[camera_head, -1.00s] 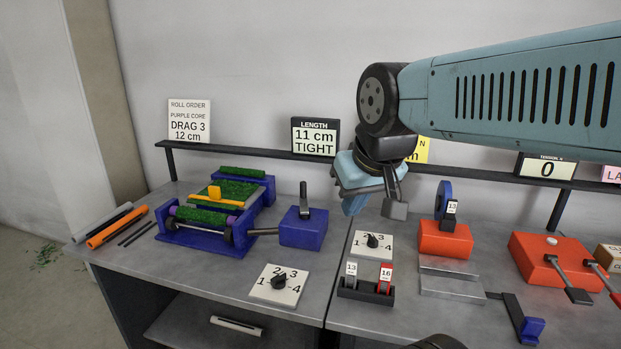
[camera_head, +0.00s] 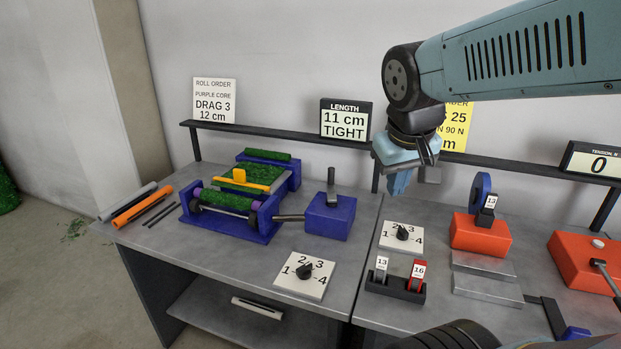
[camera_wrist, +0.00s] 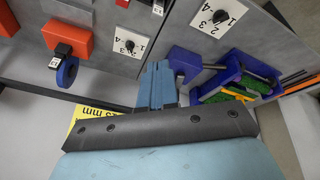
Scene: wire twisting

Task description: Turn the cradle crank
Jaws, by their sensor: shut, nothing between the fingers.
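The cradle (camera_head: 245,228) is a blue frame with green rollers on the left bench. My gripper (camera_head: 398,184) is shut and empty. It hangs above the bench's back, right of the blue box and apart from it. Its blue fingers (camera_wrist: 157,84) point toward the bench in the wrist view.
A dark rail (camera_head: 290,150) with signs runs along the back. Two numbered dials (camera_head: 304,276) (camera_head: 401,236), a holder with tags 13 and 16 (camera_head: 396,287) and a red block (camera_head: 480,234) stand nearby. Rods (camera_head: 142,207) lie at the left.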

